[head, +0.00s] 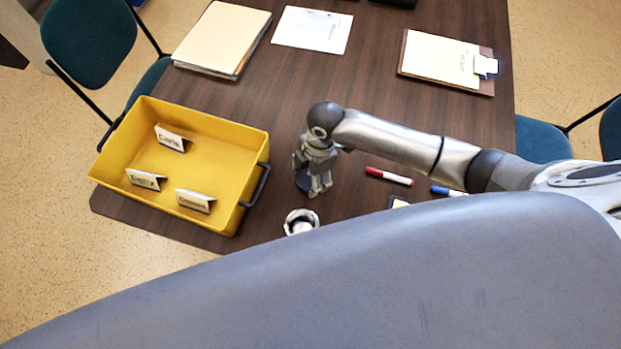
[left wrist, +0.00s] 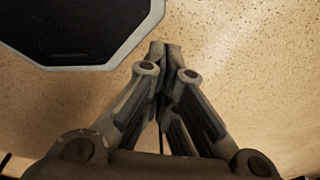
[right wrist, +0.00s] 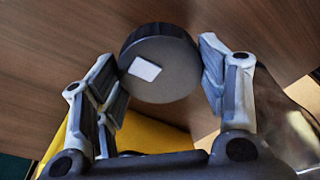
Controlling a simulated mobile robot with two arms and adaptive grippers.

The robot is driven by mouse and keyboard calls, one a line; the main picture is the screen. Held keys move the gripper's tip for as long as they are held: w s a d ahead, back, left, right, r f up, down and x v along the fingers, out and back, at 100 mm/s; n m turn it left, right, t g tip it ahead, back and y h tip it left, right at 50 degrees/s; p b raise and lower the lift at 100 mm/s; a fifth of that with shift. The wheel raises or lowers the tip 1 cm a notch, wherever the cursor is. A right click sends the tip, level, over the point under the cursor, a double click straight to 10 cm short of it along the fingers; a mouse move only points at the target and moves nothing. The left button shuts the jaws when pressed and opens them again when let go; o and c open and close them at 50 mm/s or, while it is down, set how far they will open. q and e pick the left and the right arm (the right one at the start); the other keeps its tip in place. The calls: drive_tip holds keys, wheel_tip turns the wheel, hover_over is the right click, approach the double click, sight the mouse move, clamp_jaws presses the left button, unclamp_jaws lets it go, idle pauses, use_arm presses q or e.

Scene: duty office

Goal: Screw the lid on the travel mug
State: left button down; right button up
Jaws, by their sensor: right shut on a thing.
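My right gripper (head: 312,178) points down over the table and is shut on a dark, round, thick-edged piece, the lid (right wrist: 160,65). A small white patch shows on the lid's face, between the two fingers in the right wrist view (right wrist: 160,85). In the head view only a dark part of it (head: 302,181) shows beside the fingers. I cannot tell whether the mug is under it. An open, white-rimmed round vessel with a dark inside, possibly the travel mug (head: 300,221), stands near the front edge. My left gripper (left wrist: 165,50) is shut and empty above the floor.
A yellow crate (head: 225,132) with several label cards stands left of my right gripper. A red marker (head: 389,176) and a blue marker (head: 446,191) lie to its right. Folders (head: 222,38), a paper (head: 312,30) and a clipboard (head: 447,62) lie farther back. My arm hides the table's front.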

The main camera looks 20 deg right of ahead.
wheel_tip(320, 180, up, 6)
drive_tip(key=shift+b, duration=0.3)
